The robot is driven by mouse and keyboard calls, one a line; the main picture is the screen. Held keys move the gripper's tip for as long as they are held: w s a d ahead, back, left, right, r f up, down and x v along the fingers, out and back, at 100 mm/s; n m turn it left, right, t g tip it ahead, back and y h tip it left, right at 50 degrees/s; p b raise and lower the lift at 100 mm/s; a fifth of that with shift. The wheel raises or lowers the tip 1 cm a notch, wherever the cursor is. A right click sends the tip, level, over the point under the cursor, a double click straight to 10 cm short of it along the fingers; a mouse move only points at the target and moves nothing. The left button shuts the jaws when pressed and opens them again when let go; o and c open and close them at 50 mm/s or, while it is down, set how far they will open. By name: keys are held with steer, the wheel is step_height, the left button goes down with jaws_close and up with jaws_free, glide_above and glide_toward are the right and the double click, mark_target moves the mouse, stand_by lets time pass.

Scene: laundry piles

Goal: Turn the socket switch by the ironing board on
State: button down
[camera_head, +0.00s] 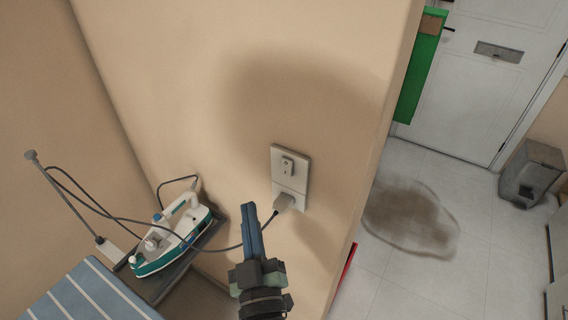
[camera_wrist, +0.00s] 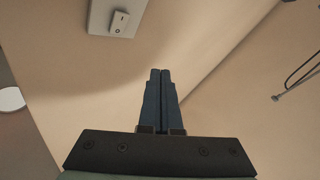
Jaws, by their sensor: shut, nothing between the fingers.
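The wall socket (camera_head: 290,182) is a pale plate on the beige wall. Its rocker switch (camera_head: 287,166) sits in the upper part, and a plug (camera_head: 284,202) with a dark cord sits in the lower part. In the wrist view the switch (camera_wrist: 120,22) shows at the top left, on part of the plate (camera_wrist: 99,18). My gripper (camera_head: 250,208) is shut and empty, left of and a little below the switch in the head view. In the wrist view its fingertips (camera_wrist: 160,72) are apart from the plate. The ironing board (camera_head: 85,295) has a blue striped cover, at the lower left.
A white and teal iron (camera_head: 172,240) rests on the board's end stand, its cord looping to the plug near my gripper. The wall ends at a corner right of the socket. Beyond are tiled floor with a brown stain (camera_head: 410,215), a door (camera_head: 480,75) and a grey bin (camera_head: 532,172).

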mark_target(286, 167)
steer(key=shift+w, duration=0.1)
steer(key=w+d+f+p, duration=0.1)
steer(key=w+d, duration=0.4)
steer(key=w, duration=0.2)
steer(key=shift+p, duration=0.35)
steer(key=shift+d, duration=0.1)
stand_by(1.9)
steer(key=shift+w+d, duration=0.25)
steer(key=shift+w, duration=0.05)
steer(key=shift+w+d+f, duration=0.1)
steer(key=shift+w+d, duration=0.05)
steer(key=shift+w, duration=0.1)
stand_by(0.8)
steer(key=shift+s, duration=0.1)
steer(key=shift+s+a+p, duration=0.3)
steer(key=shift+s+a, duration=0.15)
steer(key=shift+s, duration=0.1)
